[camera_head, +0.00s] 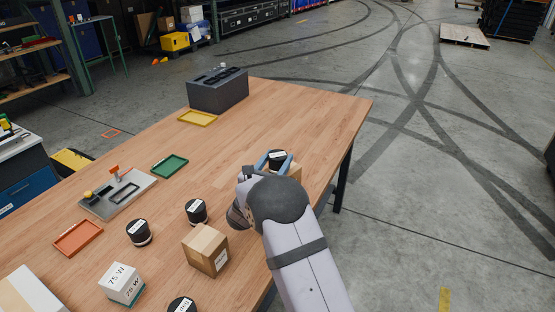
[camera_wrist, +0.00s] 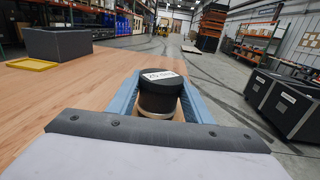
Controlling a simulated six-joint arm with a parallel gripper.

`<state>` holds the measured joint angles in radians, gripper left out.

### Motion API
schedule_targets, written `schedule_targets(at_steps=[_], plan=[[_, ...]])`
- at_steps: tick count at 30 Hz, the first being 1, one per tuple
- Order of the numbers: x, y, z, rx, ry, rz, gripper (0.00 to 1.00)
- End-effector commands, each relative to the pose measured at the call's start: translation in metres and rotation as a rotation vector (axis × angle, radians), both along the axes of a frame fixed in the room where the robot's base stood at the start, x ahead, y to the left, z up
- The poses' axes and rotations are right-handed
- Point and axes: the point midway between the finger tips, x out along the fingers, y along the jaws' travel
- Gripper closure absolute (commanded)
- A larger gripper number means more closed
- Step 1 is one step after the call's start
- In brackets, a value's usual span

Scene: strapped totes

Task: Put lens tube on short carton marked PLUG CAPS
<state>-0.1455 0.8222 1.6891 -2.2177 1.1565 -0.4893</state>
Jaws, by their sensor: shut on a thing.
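My gripper (camera_head: 273,160) is shut on a black lens tube (camera_head: 278,156) near the table's right edge. A brown carton (camera_head: 294,172) shows partly behind and below my gripper. I cannot tell whether the tube touches it. Another brown carton (camera_head: 205,250) stands at the front of the table. No PLUG CAPS marking is readable on either carton.
Other black tubes (camera_head: 138,232) (camera_head: 197,212) (camera_head: 182,305) and a white 75 W box (camera_head: 122,285) stand front left. Orange (camera_head: 78,238), green (camera_head: 169,166) and yellow (camera_head: 198,117) trays, a grey fixture (camera_head: 132,200) and a dark grey bin (camera_head: 218,95) lie beyond. The table's middle is clear.

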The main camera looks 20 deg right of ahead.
Motion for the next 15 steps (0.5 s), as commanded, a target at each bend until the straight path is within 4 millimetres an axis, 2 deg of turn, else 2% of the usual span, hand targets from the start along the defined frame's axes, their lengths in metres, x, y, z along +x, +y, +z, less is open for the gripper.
schedule_targets(at_steps=[4,5,6,15], plan=[[0.0002,0.0000,-0.0030,-0.001,-0.003,0.000,0.85],[0.0000,0.0000,-0.0029,0.000,0.000,0.000,0.47],[-0.0001,-0.0001,-0.0026,0.000,0.000,0.000,0.38],[-0.0001,-0.0001,-0.0023,0.000,0.000,0.000,0.36]])
